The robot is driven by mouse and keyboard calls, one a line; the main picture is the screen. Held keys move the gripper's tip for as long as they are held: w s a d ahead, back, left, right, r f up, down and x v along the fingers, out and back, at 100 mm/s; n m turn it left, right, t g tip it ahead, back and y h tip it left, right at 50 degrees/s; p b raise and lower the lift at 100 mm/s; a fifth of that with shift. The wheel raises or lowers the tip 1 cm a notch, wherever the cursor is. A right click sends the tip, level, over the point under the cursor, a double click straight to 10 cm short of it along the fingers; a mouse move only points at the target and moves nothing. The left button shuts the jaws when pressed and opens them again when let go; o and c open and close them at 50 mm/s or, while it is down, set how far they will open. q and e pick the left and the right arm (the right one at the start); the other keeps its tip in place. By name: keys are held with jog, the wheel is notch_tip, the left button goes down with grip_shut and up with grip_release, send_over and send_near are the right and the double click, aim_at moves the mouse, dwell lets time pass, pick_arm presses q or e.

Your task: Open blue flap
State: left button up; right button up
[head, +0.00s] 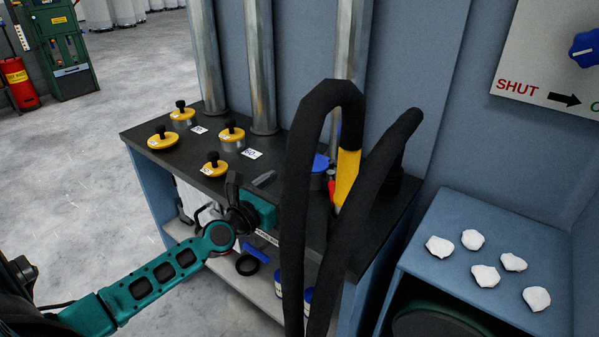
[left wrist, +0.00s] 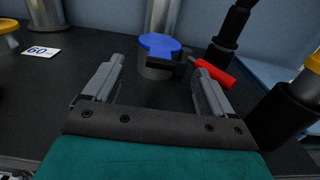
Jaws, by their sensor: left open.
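The blue flap (left wrist: 160,44) lies flat over a short grey round port (left wrist: 155,70) on the dark worktop. In the head view the blue flap (head: 320,162) is partly hidden behind a black hose. A black piece (left wrist: 172,62) crosses the port's front right side, and a red handle (left wrist: 213,73) sticks out to the right. My left gripper (head: 268,181) is open and empty, low over the worktop. In the left wrist view its fingers (left wrist: 158,75) point toward the port from the near side, apart from the flap. My right gripper is not in view.
Thick black hoses (head: 296,180) rise in front of the worktop, one with a yellow cuff (head: 347,176). Several yellow caps with black knobs (head: 231,137) stand on the left. Metal pipes (head: 260,65) rise behind. A blue cabinet (head: 460,230) with white tufts is at right.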

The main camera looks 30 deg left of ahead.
aim_at(293, 180)
pick_arm(q)
jog(key=shift+w+d, duration=0.15)
jog(key=shift+w, duration=1.4)
jog(key=shift+w+d, duration=0.1)
jog(key=shift+w, duration=1.4)
jog(key=c, duration=1.2)
